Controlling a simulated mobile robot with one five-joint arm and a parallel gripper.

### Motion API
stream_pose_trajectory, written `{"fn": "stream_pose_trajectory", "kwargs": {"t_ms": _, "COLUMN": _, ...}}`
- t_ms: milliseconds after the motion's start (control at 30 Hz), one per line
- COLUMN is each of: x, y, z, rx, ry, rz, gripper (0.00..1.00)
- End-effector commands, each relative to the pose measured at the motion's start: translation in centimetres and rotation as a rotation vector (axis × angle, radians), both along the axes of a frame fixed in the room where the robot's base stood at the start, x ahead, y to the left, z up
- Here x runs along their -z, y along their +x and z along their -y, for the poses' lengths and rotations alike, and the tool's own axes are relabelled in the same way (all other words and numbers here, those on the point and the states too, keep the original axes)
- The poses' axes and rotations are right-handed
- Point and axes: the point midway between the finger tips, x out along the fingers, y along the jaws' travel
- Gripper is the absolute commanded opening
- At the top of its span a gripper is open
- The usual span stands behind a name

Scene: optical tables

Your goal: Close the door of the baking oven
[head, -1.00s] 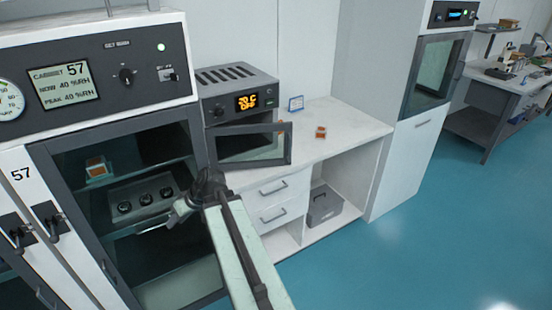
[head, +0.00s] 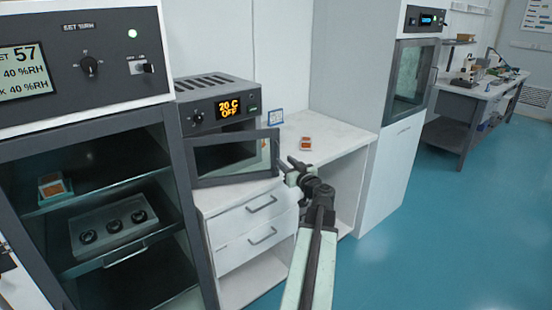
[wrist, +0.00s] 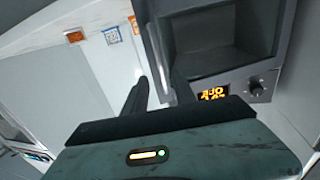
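The baking oven (head: 218,90) stands on the white counter, its display lit orange with "20 C" and "OFF". Its dark-framed glass door (head: 235,179) stands open, reaching past the oven's right side. My gripper (head: 290,165) is just right of the door's free-looking right edge, over the counter. In the wrist view, the two dark fingers (wrist: 160,80) are apart with nothing clearly held. The door (wrist: 152,45) shows as a grey strip close to the fingertips, beside the oven's open cavity (wrist: 215,35); I cannot tell whether they touch.
A humidity cabinet (head: 85,60) with a glass front stands close on the left. An orange-and-white sample (head: 305,143) and a small blue-edged sign (head: 276,117) are on the counter (head: 335,140). A tall cabinet (head: 365,70) stands right; blue floor (head: 420,240) is clear.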

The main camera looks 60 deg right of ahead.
Motion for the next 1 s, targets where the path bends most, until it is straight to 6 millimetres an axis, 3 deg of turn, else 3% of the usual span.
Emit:
{"fn": "stream_pose_trajectory", "kwargs": {"t_ms": 133, "x": 0.0, "y": 2.9, "z": 1.6, "rx": -0.006, "ry": 0.000, "rz": 0.000, "gripper": 0.33}}
{"fn": "stream_pose_trajectory", "kwargs": {"t_ms": 300, "x": 0.0, "y": 5.1, "z": 2.6, "rx": -0.007, "ry": 0.001, "rz": -0.001, "gripper": 0.33}}
{"fn": "stream_pose_trajectory", "kwargs": {"t_ms": 533, "x": 0.0, "y": 5.3, "z": 2.6, "rx": -0.007, "ry": 0.001, "rz": -0.001, "gripper": 0.33}}
{"fn": "stream_pose_trajectory", "kwargs": {"t_ms": 567, "x": 0.0, "y": 5.3, "z": 2.6, "rx": -0.007, "ry": 0.001, "rz": -0.001, "gripper": 0.30}}
{"fn": "stream_pose_trajectory", "kwargs": {"t_ms": 667, "x": 0.0, "y": 5.3, "z": 2.5, "rx": -0.008, "ry": 0.001, "rz": -0.001, "gripper": 0.02}}
{"fn": "stream_pose_trajectory", "kwargs": {"t_ms": 700, "x": 0.0, "y": 5.3, "z": 2.5, "rx": -0.008, "ry": 0.001, "rz": -0.001, "gripper": 0.00}}
{"fn": "stream_pose_trajectory", "kwargs": {"t_ms": 1000, "x": 0.0, "y": 5.4, "z": 2.5, "rx": -0.008, "ry": 0.001, "rz": -0.001, "gripper": 0.00}}
